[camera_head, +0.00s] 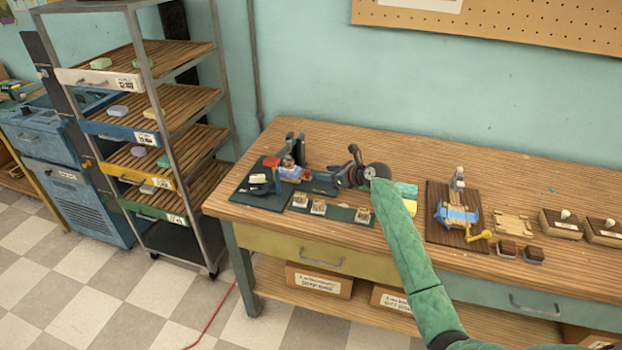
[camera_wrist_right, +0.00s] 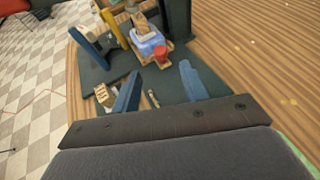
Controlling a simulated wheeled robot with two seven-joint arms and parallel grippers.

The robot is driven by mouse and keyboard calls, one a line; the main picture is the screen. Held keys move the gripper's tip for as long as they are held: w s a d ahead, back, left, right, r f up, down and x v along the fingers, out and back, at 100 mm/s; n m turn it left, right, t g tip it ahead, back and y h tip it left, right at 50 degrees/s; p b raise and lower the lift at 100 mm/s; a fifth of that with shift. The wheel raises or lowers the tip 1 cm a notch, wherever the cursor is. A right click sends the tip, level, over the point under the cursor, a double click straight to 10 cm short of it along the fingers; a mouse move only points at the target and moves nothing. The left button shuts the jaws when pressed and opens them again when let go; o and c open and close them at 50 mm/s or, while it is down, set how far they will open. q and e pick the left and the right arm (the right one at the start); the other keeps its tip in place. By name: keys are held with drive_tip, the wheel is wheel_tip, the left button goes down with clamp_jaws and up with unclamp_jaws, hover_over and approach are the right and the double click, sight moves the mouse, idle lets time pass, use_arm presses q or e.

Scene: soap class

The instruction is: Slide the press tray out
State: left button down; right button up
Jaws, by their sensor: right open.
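The press stands at the left of the wooden table, with two dark uprights (camera_head: 296,148). At its foot is a blue tray-like piece (camera_head: 291,172) with a red knob (camera_head: 271,162). In the right wrist view, the blue piece (camera_wrist_right: 149,43) sits on a wooden base, with the red knob (camera_wrist_right: 165,47) beside it. I cannot tell which part is the sliding tray. My right gripper (camera_head: 338,172) is right of the press, low over the table, its fingers apart and empty. It also shows in the right wrist view (camera_wrist_right: 160,88), short of the press. My left gripper is out of view.
A dark green mat (camera_head: 252,198) lies under the press, with several small wooden blocks (camera_head: 318,207) along its front. A brown board (camera_head: 440,195) carries another blue fixture with a yellow handle (camera_head: 481,236). A shelf rack (camera_head: 166,130) stands left. The table's back is clear.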

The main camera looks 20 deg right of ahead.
drive_tip(key=shift+f, duration=0.25)
drive_tip(key=shift+w+a, duration=0.1)
drive_tip(key=shift+w, duration=0.1)
drive_tip(key=shift+w+a+f, duration=0.15)
drive_tip(key=shift+w+a, duration=0.1)
drive_tip(key=shift+w, duration=0.05)
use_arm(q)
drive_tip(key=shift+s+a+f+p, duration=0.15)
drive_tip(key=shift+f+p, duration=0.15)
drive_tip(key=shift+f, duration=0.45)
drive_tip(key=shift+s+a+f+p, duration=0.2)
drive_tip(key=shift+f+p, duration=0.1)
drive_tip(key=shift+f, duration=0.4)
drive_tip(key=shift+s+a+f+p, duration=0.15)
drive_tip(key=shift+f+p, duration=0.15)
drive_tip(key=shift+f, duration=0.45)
use_arm(e)
drive_tip(key=shift+x, duration=3.3)
clamp_jaws()
